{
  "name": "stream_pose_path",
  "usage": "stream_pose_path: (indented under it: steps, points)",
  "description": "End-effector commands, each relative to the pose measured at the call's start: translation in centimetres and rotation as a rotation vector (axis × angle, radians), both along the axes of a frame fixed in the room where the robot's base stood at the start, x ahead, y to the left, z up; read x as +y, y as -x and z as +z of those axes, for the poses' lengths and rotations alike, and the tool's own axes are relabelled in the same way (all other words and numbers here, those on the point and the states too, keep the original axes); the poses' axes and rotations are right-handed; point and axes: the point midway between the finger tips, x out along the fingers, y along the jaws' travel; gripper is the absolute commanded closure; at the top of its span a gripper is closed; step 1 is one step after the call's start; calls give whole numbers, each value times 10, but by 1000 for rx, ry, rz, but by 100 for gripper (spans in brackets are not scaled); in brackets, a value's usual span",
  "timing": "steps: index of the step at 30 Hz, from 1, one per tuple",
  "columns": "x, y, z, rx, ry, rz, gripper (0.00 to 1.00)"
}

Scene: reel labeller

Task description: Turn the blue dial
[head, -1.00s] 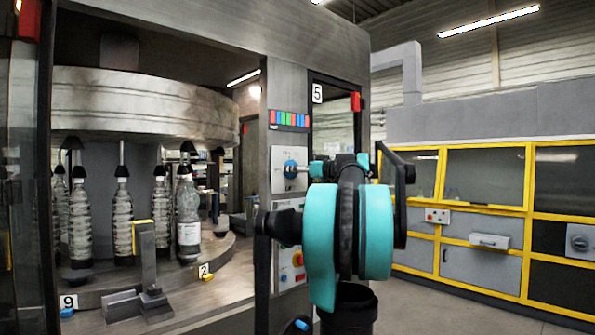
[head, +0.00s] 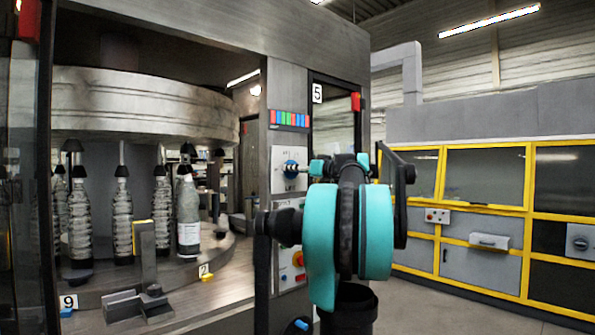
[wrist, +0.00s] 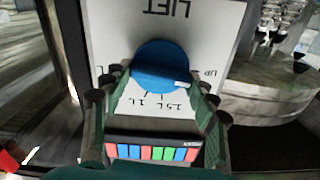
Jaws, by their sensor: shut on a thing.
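The blue dial (wrist: 158,62) is a round knob on a white panel (wrist: 112,25) marked LIFT, which appears upside down in the wrist view. A small white mark shows on the dial's lower right edge. My gripper (wrist: 160,80) is shut on the dial, with one dark-tipped finger on each side of it. In the head view the blue dial (head: 290,166) shows small on the labeller's front post. There my teal and black arm stands just right of it and hides most of my gripper.
A strip of red, blue and green blocks (head: 289,119) sits above the panel. Bottles (head: 188,215) stand on the carousel at left. Yellow-framed cabinets (head: 485,200) line the right, with open floor before them.

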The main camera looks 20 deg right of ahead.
Motion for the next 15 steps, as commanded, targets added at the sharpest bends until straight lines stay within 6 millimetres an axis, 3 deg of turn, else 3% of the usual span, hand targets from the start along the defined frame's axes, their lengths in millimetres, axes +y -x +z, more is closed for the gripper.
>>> stream_pose_path:
  steps: [15]
  points:
    - [-2,0,-1,158,-434,0,71]
